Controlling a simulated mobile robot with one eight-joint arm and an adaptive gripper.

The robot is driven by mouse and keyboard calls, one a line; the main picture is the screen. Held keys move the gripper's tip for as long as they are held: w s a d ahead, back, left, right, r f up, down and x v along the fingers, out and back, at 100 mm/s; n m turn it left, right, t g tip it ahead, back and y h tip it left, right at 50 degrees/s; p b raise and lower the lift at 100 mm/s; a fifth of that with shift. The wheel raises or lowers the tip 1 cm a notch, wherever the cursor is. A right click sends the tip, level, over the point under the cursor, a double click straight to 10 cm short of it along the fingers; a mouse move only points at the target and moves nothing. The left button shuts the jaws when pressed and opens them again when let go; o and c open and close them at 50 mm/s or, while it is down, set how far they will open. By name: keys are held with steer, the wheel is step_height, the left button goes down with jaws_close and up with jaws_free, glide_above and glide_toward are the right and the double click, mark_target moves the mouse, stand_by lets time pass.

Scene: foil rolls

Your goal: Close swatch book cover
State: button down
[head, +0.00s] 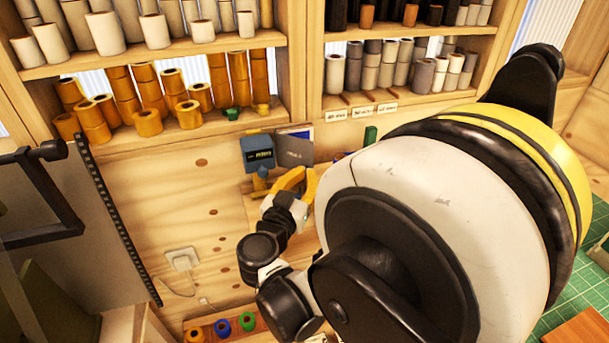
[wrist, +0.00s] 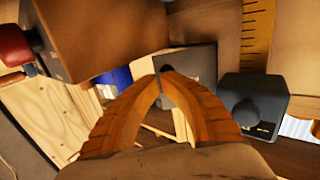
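The likely swatch book (head: 295,147) stands against the back wall in the head view, a dark grey panel with a blue edge. In the wrist view a grey panel (wrist: 196,62), probably its cover, lies just beyond my fingertips, with a blue part (wrist: 118,77) to its left. Whether my fingers touch the panel I cannot tell. My gripper (wrist: 160,76) has orange fingers that meet at their tips, with nothing seen between them. In the head view my gripper (head: 304,178) is just below the book. My arm hides the area to the right.
A dark blue box (head: 258,152) stands just left of the book and shows as a dark box (wrist: 252,105) in the wrist view. Shelves with orange rolls (head: 145,100) and grey rolls (head: 388,65) are above. A tray of coloured rolls (head: 222,327) is below.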

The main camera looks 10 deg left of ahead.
steer(key=shift+w+d, duration=0.25)
steer(key=shift+w, duration=0.1)
steer(key=shift+w+d+f+b, duration=0.1)
steer(key=shift+w+d+b, duration=0.2)
steer(key=shift+w+b, duration=0.25)
steer(key=shift+w+d+b, duration=0.25)
steer(key=shift+w+b, duration=0.1)
steer(key=shift+w, duration=0.35)
steer(key=shift+w+d+b, duration=0.15)
steer(key=shift+w+b, duration=0.2)
steer(key=shift+w, duration=1.55)
